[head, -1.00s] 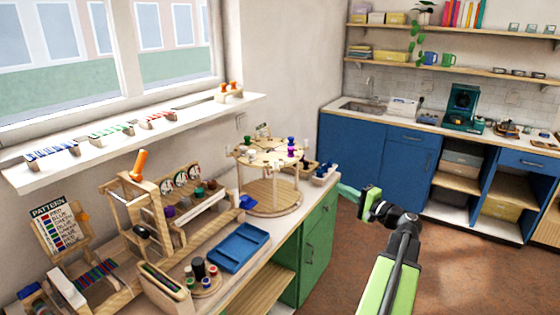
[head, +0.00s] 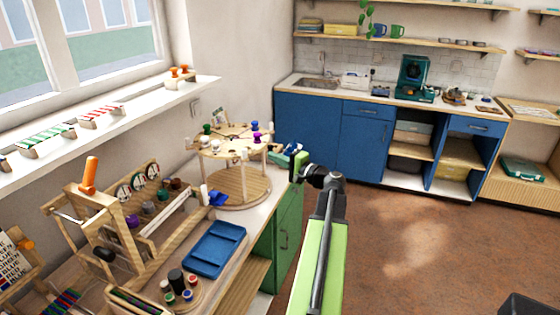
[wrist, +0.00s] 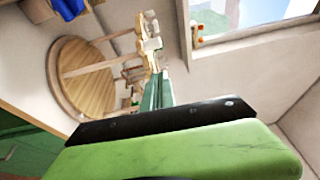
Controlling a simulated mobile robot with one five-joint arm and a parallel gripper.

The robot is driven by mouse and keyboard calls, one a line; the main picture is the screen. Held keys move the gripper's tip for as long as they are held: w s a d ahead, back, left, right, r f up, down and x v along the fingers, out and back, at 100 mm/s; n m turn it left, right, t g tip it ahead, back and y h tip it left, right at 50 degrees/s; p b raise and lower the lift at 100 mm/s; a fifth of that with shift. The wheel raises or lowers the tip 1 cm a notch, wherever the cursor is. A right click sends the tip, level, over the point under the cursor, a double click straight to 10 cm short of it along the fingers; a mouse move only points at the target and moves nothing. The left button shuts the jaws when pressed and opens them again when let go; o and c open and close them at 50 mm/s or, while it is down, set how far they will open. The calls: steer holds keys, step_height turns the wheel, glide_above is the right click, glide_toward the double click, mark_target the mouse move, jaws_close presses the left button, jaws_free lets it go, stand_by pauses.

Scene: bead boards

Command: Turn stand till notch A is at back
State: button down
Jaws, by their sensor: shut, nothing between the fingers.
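The round wooden stand (head: 245,188) is on the far end of the green-fronted bench, with a base disc, posts and a top ring holding coloured spools, including purple, blue and green ones. Its notch letters are too small to read, so I cannot tell where notch A is. My gripper (head: 299,160) is just right of the stand, near the bench end. In the wrist view the stand's base disc (wrist: 88,85) is at the left, and my green gripper (wrist: 157,90) reaches toward the posts and top ring. It is shut and empty; I cannot tell if it touches the stand.
A blue tray (head: 214,247) lies on the bench in front of the stand. A wooden loom-like frame (head: 95,215) stands left of it, and a small round rack of spools (head: 178,288) in front. A window sill (head: 150,103) runs behind. Open floor (head: 420,240) lies right.

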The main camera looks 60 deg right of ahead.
steer(key=w+a, duration=0.2)
steer(key=w, duration=0.5)
steer(key=shift+s+a+r, duration=0.1)
steer(key=shift+a+r, duration=0.05)
steer(key=shift+a, duration=0.05)
